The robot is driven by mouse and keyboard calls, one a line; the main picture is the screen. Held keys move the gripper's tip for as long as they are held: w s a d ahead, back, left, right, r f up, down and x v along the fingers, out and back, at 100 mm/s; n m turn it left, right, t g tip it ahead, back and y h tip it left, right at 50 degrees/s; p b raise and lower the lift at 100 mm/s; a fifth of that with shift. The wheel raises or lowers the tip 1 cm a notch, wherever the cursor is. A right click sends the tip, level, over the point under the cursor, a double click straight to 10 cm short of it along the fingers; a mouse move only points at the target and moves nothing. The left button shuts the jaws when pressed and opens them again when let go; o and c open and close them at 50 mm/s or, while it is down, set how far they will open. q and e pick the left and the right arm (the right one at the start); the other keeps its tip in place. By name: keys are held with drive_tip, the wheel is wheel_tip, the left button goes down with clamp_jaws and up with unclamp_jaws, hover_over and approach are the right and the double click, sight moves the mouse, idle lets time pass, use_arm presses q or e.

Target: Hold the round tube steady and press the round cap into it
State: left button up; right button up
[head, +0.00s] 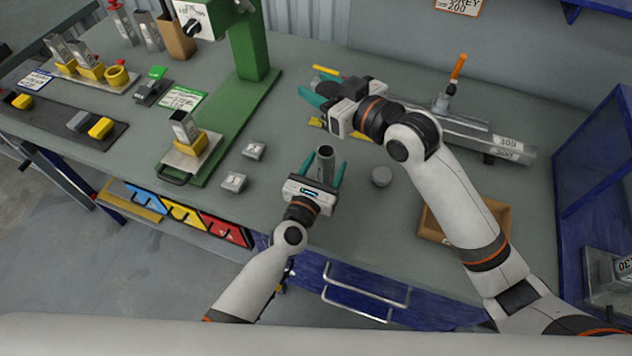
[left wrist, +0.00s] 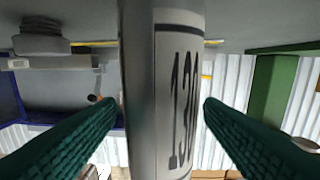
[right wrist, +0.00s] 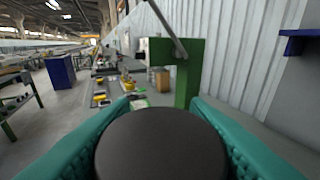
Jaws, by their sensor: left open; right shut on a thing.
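The round tube (head: 325,160) stands upright on the table, grey with a dark open top. My left gripper (head: 325,170) is open with its fingers on either side of it. In the left wrist view the tube (left wrist: 160,90) fills the space between the fingers (left wrist: 158,110) and its label reads 130. My right gripper (head: 322,90) is above the back of the table, shut on a dark round piece, apparently the round cap (right wrist: 160,145), between its teal fingers. In the head view that piece is mostly hidden.
Two grey square pieces (head: 234,182) lie left of the tube. A green press stand (head: 225,125) is further left. A long metal rail (head: 470,133) with an orange-handled clamp (head: 457,68) lies behind right. A cardboard tray (head: 497,222) is partly behind my right arm.

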use_arm(q)
drive_tip(key=shift+x, duration=1.15)
drive_tip(key=c, duration=1.1)
use_arm(e)
wheel_tip(320, 180, down, 6)
drive_tip(key=m+t, duration=0.1)
drive_tip(key=shift+f+h, duration=0.15)
drive_tip(key=shift+h, duration=0.25)
